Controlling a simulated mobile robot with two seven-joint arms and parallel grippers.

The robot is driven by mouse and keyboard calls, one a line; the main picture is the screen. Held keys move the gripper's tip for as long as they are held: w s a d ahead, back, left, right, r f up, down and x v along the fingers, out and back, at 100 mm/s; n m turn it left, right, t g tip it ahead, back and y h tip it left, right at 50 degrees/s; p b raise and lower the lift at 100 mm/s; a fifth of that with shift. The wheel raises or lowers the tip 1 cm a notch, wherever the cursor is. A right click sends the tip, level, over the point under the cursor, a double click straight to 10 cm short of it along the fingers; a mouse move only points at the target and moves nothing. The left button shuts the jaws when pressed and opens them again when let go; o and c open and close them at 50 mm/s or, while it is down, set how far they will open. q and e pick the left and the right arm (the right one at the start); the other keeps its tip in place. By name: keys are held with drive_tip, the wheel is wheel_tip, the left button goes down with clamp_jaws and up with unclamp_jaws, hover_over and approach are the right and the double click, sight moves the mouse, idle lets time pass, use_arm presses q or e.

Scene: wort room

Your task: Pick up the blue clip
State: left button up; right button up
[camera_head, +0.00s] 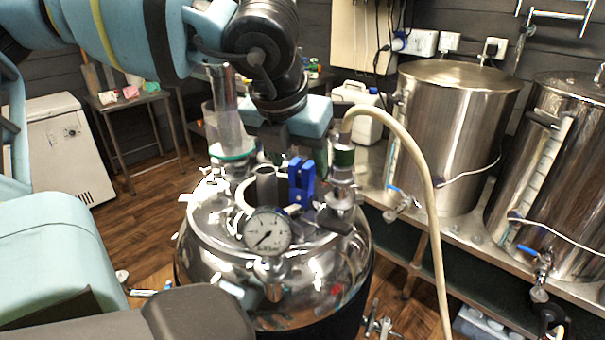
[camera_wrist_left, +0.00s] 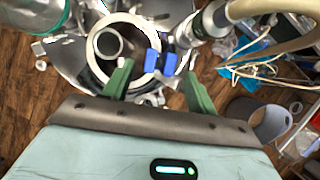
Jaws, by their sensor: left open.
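The blue clip (camera_head: 301,183) stands upright at the opening in the top of the shiny steel vessel (camera_head: 335,265), beside a short metal tube. In the left wrist view the clip (camera_wrist_left: 151,61) shows as two blue prongs at the rim of the round opening. My left gripper (camera_wrist_left: 159,70) is open, its two green fingers apart with the clip between and beyond their tips. I see no contact. In the head view the gripper hangs just above and behind the clip, its fingers mostly hidden. My right gripper is not in view.
A pressure gauge (camera_head: 267,231) stands in front of the clip. A glass cylinder (camera_head: 226,125) is left of it, and a valve with a beige hose (camera_head: 425,165) is close on the right. Steel kettles (camera_head: 455,135) stand on a bench at the right.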

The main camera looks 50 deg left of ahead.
use_arm(q)
drive_tip(key=shift+p+x, duration=0.35)
drive_tip(key=shift+x, duration=2.3)
drive_tip(key=shift+a, duration=0.1)
drive_tip(key=c, duration=1.1)
drive_tip(key=shift+o, duration=0.2)
wheel_tip(320, 180, up, 10)
